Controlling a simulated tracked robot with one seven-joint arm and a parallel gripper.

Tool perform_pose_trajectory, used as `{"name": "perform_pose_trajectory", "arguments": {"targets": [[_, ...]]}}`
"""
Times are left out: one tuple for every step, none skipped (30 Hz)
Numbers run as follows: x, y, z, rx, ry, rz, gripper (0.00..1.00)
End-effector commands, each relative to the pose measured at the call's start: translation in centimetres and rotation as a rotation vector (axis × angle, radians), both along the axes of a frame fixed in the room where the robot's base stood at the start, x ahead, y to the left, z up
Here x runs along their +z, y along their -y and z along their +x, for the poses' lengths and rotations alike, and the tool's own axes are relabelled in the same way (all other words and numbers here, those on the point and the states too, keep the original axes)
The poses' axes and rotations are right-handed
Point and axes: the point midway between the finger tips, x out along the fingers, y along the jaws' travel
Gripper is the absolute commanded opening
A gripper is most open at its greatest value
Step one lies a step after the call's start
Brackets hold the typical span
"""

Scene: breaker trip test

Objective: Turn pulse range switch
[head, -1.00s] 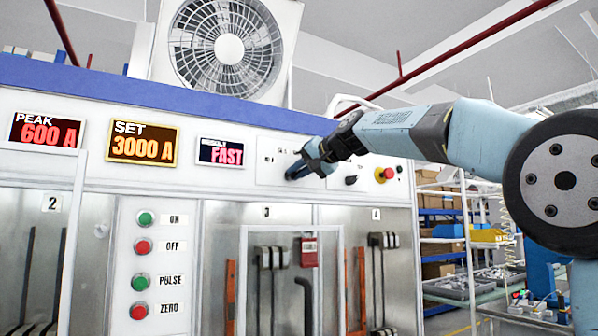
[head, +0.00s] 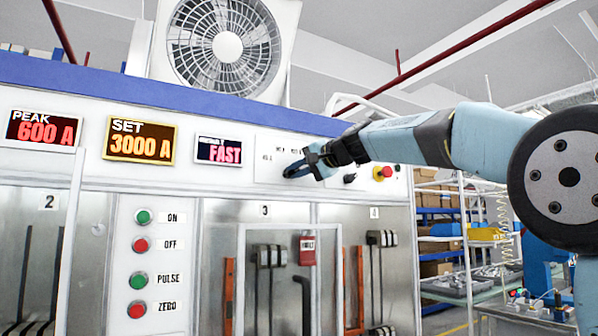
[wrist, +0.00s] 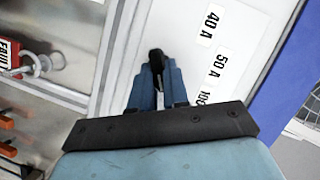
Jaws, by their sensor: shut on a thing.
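The pulse range switch (wrist: 157,56) is a black knob on the white panel. It shows in the wrist view between the blue fingertips of my gripper (wrist: 156,78), which is shut on it. Printed labels 40 A, 50 A and a partly covered 100 stand to the right of the knob there. Which label the knob points to cannot be told.
Right of my gripper are another black knob (head: 350,178) and a red button on yellow (head: 382,173). Displays read 600 A (head: 42,131), 3000 A (head: 141,139) and FAST (head: 219,151). A red lock tag (head: 307,249) hangs below. Green and red push buttons (head: 143,217) sit lower left.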

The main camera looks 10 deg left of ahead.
Motion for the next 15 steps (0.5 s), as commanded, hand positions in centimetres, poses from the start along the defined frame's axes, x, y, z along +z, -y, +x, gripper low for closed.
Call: {"name": "perform_pose_trajectory", "arguments": {"targets": [[-0.07,0.42,0.36,-0.010,-0.001,-0.001,0.00],[-0.08,0.42,0.37,-0.010,-0.001,-0.001,0.00],[-0.08,0.42,0.37,-0.010,-0.001,-0.001,0.16],[-0.09,0.40,0.37,-0.010,-0.001,-0.001,0.19],[-0.10,0.39,0.36,-0.010,-0.001,-0.001,0.22],[-0.10,0.35,0.34,-0.008,-0.001,0.000,0.25],[-0.09,0.32,0.31,-0.007,-0.001,0.000,0.28],[-0.10,0.29,0.28,-0.006,-0.001,-0.001,0.31],[-0.09,0.25,0.25,-0.006,-0.001,-0.001,0.35],[-0.08,0.23,0.23,-0.005,-0.001,-0.001,0.38],[-0.08,0.20,0.21,-0.005,-0.001,-0.001,0.40],[-0.07,0.18,0.19,-0.004,-0.001,-0.001,0.40],[-0.07,0.16,0.17,-0.004,-0.001,-0.001,0.40],[-0.07,0.14,0.16,-0.004,0.000,0.000,0.40],[-0.07,0.12,0.14,-0.003,-0.001,0.000,0.40]]}}
